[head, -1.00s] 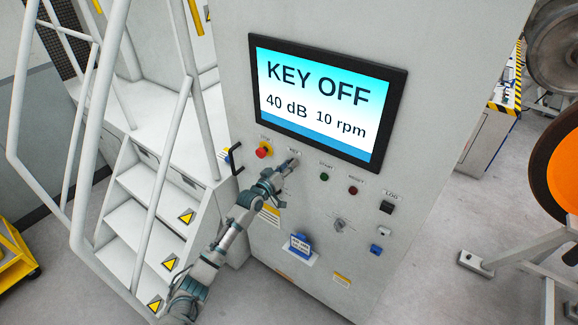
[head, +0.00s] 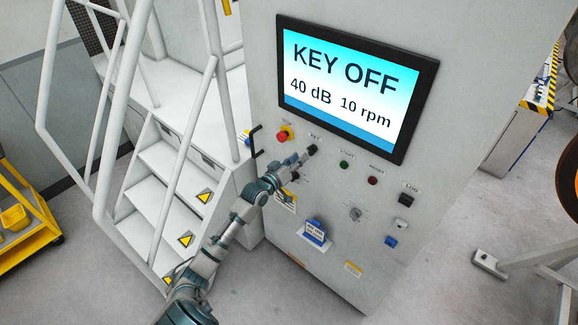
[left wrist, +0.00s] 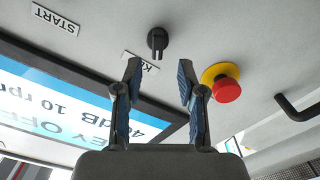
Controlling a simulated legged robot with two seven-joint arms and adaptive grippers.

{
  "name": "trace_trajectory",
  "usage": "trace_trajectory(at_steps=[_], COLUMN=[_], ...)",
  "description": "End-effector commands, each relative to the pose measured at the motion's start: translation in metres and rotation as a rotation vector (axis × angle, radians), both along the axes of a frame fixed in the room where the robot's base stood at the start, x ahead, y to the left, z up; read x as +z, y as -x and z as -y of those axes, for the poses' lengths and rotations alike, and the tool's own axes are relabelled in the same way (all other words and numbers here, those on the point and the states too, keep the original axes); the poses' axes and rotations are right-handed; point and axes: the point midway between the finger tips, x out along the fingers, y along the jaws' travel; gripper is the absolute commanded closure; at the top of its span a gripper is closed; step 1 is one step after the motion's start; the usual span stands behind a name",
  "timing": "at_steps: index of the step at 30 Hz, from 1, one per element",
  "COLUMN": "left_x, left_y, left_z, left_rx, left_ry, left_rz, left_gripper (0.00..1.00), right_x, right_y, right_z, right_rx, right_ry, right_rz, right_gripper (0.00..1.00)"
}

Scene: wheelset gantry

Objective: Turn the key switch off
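The key switch (head: 312,149) is a small black knob on the grey cabinet front, below the screen. It also shows in the left wrist view (left wrist: 157,40), beyond the fingertips, with its grip bar running roughly up and down the picture. The screen (head: 345,82) reads "KEY OFF", "40 dB" and "10 rpm". My left gripper (head: 296,159) is just down and left of the key switch in the head view. In the left wrist view the gripper (left wrist: 159,72) is open and empty, its two fingers apart and clear of the knob. My right gripper is in neither view.
A red stop button (head: 283,136) on a yellow base and a black handle (head: 254,142) are left of the key switch. A green button (head: 344,165) and a red button (head: 373,180) are to its right. White stairs with rails (head: 165,170) stand at left.

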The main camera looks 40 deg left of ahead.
Motion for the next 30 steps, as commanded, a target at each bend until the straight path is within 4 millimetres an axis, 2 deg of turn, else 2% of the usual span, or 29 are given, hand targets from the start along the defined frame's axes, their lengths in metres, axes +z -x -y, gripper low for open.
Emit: trace_trajectory(at_steps=[3,10,27,30], left_x=[-0.002,-0.001,0.0,-0.006], left_y=[0.026,0.055,0.06,0.059], left_z=[-0.003,-0.007,-0.006,-0.007], left_rx=[-0.001,0.001,0.0,0.004], left_ry=[0.0,0.002,0.002,0.001], left_rz=[-0.001,0.002,0.002,-0.006], left_gripper=[0.6,0.6,0.6,0.6], right_x=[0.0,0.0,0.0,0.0], right_y=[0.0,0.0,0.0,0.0], right_z=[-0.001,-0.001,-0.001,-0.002], right_rx=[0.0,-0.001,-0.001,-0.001], right_ry=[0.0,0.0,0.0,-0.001], right_rz=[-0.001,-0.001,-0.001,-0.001], right_gripper=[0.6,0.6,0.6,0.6])
